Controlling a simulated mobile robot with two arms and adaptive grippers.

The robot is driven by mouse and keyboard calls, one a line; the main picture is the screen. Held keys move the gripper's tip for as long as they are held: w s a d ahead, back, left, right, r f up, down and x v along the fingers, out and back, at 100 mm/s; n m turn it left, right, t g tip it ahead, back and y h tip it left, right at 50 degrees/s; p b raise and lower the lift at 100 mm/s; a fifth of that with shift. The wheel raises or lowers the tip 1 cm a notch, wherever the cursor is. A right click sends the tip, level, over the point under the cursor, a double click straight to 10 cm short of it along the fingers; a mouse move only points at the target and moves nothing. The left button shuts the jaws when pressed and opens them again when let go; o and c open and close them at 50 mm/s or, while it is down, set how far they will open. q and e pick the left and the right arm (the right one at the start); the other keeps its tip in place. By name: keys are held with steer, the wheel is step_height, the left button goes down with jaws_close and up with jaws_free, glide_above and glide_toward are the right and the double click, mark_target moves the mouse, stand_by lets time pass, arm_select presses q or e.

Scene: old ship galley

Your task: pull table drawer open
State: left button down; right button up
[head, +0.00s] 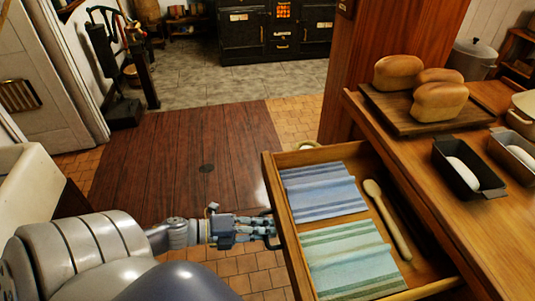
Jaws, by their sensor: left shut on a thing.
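The table drawer (287,240) is pulled out from the wooden table (460,185) on the right. Inside it lie a blue striped cloth (322,190), a green striped cloth (350,258) and a wooden spoon (386,218). My left gripper (268,226) reaches in from the left and is shut on the dark handle on the drawer's front. The fingers hide part of the handle. My right gripper is not in view.
On the table top, a board (402,112) holds bread loaves (440,101), beside dark tins (467,170) with dough. A white basin (28,185) stands at the left. A black stove (275,32) stands at the back.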

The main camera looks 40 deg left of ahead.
arm_select(q)
steer(key=shift+w+r, duration=0.1)
steer(key=shift+r, duration=0.05)
steer(key=c, duration=1.7)
jaws_free()
steer(key=shift+a, duration=0.1)
steer(key=v, duration=1.2)
